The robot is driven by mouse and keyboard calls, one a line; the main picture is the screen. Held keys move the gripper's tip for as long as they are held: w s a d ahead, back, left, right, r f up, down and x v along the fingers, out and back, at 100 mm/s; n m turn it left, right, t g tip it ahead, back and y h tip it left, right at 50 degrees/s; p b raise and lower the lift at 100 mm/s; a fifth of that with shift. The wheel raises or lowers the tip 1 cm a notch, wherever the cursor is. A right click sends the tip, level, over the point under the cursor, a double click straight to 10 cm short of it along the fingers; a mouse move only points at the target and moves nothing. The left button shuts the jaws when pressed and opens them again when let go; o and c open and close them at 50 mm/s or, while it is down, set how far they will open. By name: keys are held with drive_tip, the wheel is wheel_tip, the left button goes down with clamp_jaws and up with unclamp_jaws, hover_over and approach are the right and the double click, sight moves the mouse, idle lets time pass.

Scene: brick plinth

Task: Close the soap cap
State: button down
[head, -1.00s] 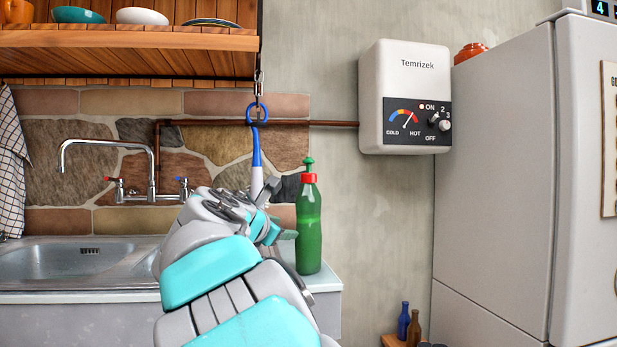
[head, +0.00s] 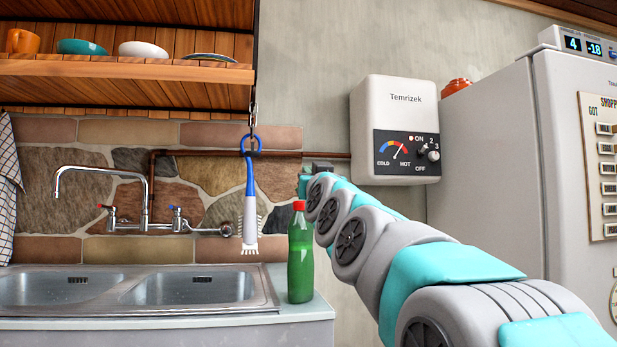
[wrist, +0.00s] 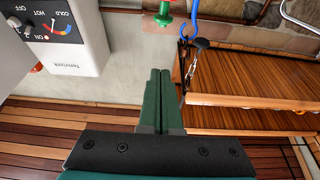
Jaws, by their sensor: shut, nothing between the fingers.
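The green soap bottle (head: 300,268) stands upright on the counter to the right of the sink, with a red collar (head: 299,206) at its top. In the head view, my gripper (head: 304,187) is just above the bottle, partly behind my arm.
A blue and white brush (head: 249,205) hangs from a hook left of the bottle. The water heater (head: 398,130) is on the wall at right. A wooden shelf (head: 130,92) with dishes is at upper left. The sink (head: 190,290) lies left; a fridge (head: 485,150) stands right.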

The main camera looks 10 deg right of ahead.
drive_tip(key=shift+w+f+p, duration=0.1)
drive_tip(key=shift+w+f, duration=0.15)
drive_tip(key=shift+w, duration=1.05)
drive_tip(key=shift+w+f+p, duration=0.1)
drive_tip(key=shift+w+f, duration=0.1)
drive_tip(key=shift+w, duration=1.05)
drive_tip(key=shift+w+f+p, duration=0.1)
drive_tip(key=shift+w+f, duration=0.15)
drive_tip(key=shift+w, duration=1.05)
drive_tip(key=shift+f+b, duration=0.95)
drive_tip(key=shift+f, duration=0.1)
